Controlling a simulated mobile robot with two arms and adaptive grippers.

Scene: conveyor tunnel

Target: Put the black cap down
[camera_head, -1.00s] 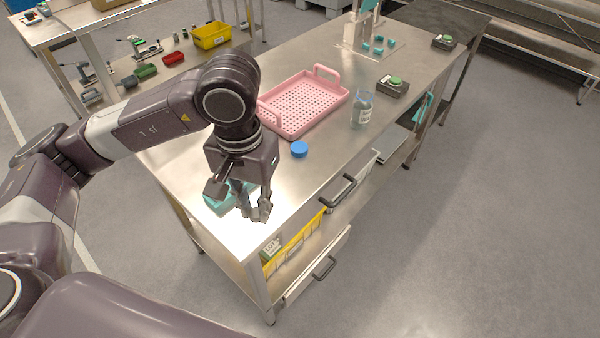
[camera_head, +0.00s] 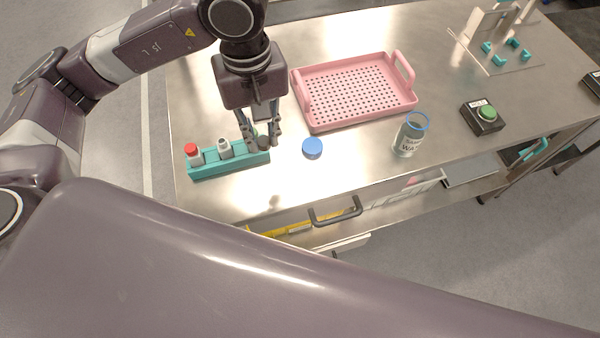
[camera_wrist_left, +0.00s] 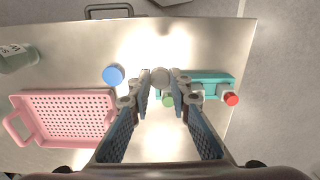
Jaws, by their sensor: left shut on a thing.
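My left gripper (camera_head: 262,141) points down at the right end of the teal rack (camera_head: 228,160). It is shut on a small dark round thing, the black cap (camera_head: 264,143), which also shows between the fingertips in the left wrist view (camera_wrist_left: 160,76). I cannot tell whether the cap touches the rack or the table. The rack holds a vial with a red cap (camera_head: 191,150) at its left and a pale vial (camera_head: 223,148) at its middle. A greenish piece (camera_wrist_left: 168,100) shows beside the fingertips in the wrist view. My right gripper is out of view.
A blue cap (camera_head: 312,148) lies on the steel table right of the gripper. A pink perforated tray (camera_head: 325,124) stands behind it. A clear waste jar (camera_head: 408,140) and a green-button box (camera_head: 484,118) stand further right. The table's front edge is close to the rack.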

